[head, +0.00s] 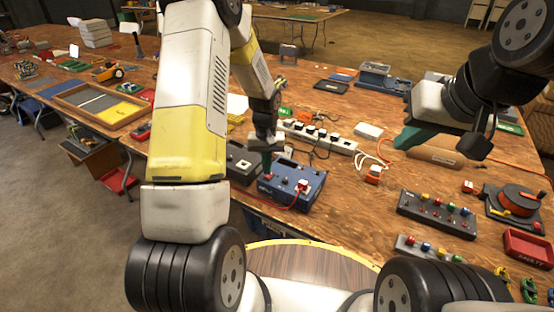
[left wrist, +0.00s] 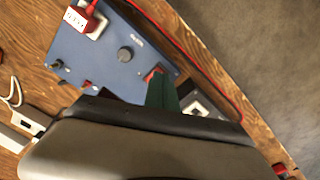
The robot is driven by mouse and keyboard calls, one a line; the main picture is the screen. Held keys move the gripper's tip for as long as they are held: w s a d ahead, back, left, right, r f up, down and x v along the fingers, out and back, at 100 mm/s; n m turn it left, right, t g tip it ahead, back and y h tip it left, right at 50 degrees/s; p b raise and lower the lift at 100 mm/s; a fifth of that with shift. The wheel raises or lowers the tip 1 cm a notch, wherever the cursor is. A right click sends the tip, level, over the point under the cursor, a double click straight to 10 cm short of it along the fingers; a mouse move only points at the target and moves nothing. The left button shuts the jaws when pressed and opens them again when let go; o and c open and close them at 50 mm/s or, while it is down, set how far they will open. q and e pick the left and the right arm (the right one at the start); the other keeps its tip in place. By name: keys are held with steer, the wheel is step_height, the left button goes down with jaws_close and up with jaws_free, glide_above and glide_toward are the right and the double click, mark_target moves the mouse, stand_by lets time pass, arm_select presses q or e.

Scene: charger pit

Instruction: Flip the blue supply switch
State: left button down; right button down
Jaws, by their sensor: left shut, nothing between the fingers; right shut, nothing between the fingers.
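The blue supply box (head: 292,186) sits near the table's front edge, and it also shows in the left wrist view (left wrist: 100,52). It has a dark knob (left wrist: 125,54) and a red switch (left wrist: 152,73) at one end. My left gripper (head: 267,160) is shut and empty, pointing down at the left end of the box. In the left wrist view its green fingertips (left wrist: 162,92) are right beside the red switch and partly cover it; I cannot tell whether they touch. My right gripper (head: 408,137) is shut and empty, above the table to the right.
A dark grey box (head: 243,162) stands close to the left of the blue box. A white plug block with a red plug (left wrist: 85,20) sits on the blue box. A power strip (head: 318,137) lies behind. A panel of coloured buttons (head: 437,213) is at right.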

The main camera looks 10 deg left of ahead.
arm_select(q)
steer(key=shift+f, duration=0.95)
stand_by(0.7)
steer(key=shift+r, duration=3.55)
steer(key=s+r+t, duration=0.1)
steer(key=s+r, duration=0.2)
steer(key=r, duration=0.3)
steer(key=s+r+m+t, duration=0.1)
steer(key=s+r, duration=0.2)
steer(key=r, duration=0.3)
steer(key=s+r+t, duration=0.1)
steer(key=s+r, duration=0.1)
steer(key=r, duration=0.4)
steer(key=s+d+r+t+h, duration=0.1)
steer(key=s+r, duration=0.3)
steer(key=s, duration=0.4)
steer(key=s+d+r+m+t+h, duration=0.1)
steer(key=s+r, duration=0.3)
steer(key=s, duration=0.4)
steer(key=shift+s+m+t, duration=0.15)
steer(key=shift+m+t, duration=0.15)
steer(key=shift+t, duration=0.3)
